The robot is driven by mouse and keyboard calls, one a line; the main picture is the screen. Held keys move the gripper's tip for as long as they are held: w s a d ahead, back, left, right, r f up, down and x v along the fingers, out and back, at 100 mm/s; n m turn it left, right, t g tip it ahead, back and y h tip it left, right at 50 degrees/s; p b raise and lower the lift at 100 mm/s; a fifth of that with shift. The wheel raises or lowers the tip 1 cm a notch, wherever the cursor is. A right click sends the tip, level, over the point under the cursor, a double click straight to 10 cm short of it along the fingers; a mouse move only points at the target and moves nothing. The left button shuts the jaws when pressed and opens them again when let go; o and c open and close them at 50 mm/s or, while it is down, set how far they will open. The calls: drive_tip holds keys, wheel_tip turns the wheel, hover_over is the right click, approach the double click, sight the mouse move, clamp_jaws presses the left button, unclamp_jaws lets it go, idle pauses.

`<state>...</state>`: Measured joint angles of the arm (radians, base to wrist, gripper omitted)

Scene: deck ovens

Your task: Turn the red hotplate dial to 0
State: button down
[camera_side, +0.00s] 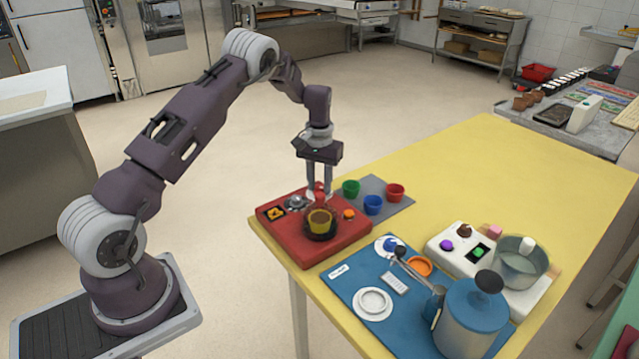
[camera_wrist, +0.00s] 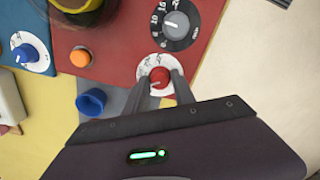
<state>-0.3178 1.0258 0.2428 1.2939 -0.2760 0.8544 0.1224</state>
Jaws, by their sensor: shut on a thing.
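The red hotplate (camera_side: 335,247) lies at the near left corner of the yellow table. Its red dial (camera_wrist: 159,77) sits on a white scale ring at the hotplate's edge, beside a larger black dial with numbers and a grey knob (camera_wrist: 174,25). My gripper (camera_side: 319,191) points down over the hotplate's back edge. Its fingers (camera_wrist: 160,82) are shut on the red dial, one on each side. The scale is partly covered and its figures are too small to read, so I cannot tell the dial's setting. A yellow pot (camera_side: 320,221) stands on the hotplate's burner.
An orange button (camera_side: 348,213) is close to the fingers. Green (camera_side: 351,188), blue (camera_side: 373,205) and red (camera_side: 396,192) cups stand on a grey mat behind. A blue board (camera_side: 350,285) with a blue kettle (camera_side: 468,320) lies in front.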

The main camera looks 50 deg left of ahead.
sight(319, 187)
drive_tip(key=n, duration=0.4)
drive_tip(key=shift+n, duration=2)
drive_tip(key=c, duration=1.1)
unclamp_jaws()
drive_tip(key=shift+o, duration=0.2)
wheel_tip(319, 187, up, 7)
drive_tip(key=shift+r, duration=0.1)
